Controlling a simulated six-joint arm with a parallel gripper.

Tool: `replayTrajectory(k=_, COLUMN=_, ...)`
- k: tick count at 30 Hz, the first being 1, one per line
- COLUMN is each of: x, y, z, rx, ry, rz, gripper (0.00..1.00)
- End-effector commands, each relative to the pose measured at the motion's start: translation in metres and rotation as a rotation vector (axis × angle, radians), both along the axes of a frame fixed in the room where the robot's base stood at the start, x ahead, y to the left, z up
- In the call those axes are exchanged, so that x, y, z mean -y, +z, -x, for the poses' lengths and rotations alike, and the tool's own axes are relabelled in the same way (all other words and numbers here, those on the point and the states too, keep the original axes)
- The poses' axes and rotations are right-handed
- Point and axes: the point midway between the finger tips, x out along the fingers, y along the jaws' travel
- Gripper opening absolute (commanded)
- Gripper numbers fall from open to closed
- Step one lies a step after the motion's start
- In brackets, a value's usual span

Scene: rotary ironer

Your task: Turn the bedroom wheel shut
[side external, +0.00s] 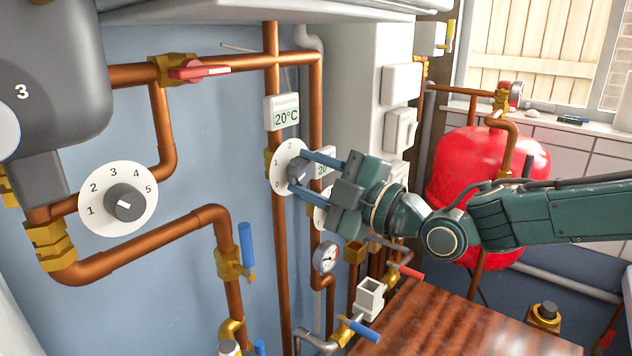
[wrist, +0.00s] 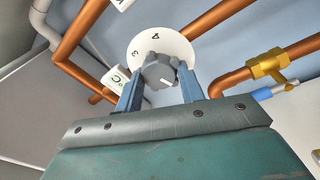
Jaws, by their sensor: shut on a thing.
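A white round dial plate (side external: 284,158) with numbers is on a copper pipe at the wall; 0, 1 and 2 are readable in the side view. Its grey knob (side external: 296,173) sits between the blue fingers of my gripper (side external: 301,172), which is shut on it. In the wrist view the plate (wrist: 177,43) shows 3 and 4, and the knob (wrist: 158,70) has a white mark pointing down and to the right. My gripper (wrist: 161,78) has one finger on each side of the knob. No bedroom label is readable.
A 20°C display (side external: 282,112) hangs above the dial. Another display and dial are partly hidden behind my gripper. A larger dial (side external: 99,206) numbered 1 to 5 is at left. Red (side external: 200,71) and blue (side external: 246,246) levers and a red tank (side external: 468,160) stand around.

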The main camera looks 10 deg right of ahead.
Motion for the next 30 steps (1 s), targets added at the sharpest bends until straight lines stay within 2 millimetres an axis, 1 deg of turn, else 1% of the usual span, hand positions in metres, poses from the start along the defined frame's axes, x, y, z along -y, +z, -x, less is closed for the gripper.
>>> replayTrajectory(k=9, x=0.0, y=0.0006, z=-0.0001, rx=0.113, ry=0.0, rz=0.11, gripper=0.16)
replayTrajectory(k=25, x=-0.0001, y=0.0004, z=0.0, rx=0.136, ry=0.0, rz=0.134, gripper=0.16)
replayTrajectory(k=26, x=-0.0001, y=0.0004, z=0.0, rx=0.136, ry=0.0, rz=0.134, gripper=0.42)
replayTrajectory(k=28, x=-0.0001, y=0.0004, z=0.0, rx=0.136, ry=0.0, rz=0.134, gripper=0.56)
replayTrajectory(k=29, x=-0.0001, y=0.0002, z=0.0, rx=0.136, ry=0.0, rz=0.134, gripper=0.6)
replayTrajectory(k=30, x=-0.0001, y=0.0002, z=0.0, rx=0.135, ry=0.0, rz=0.133, gripper=0.6)
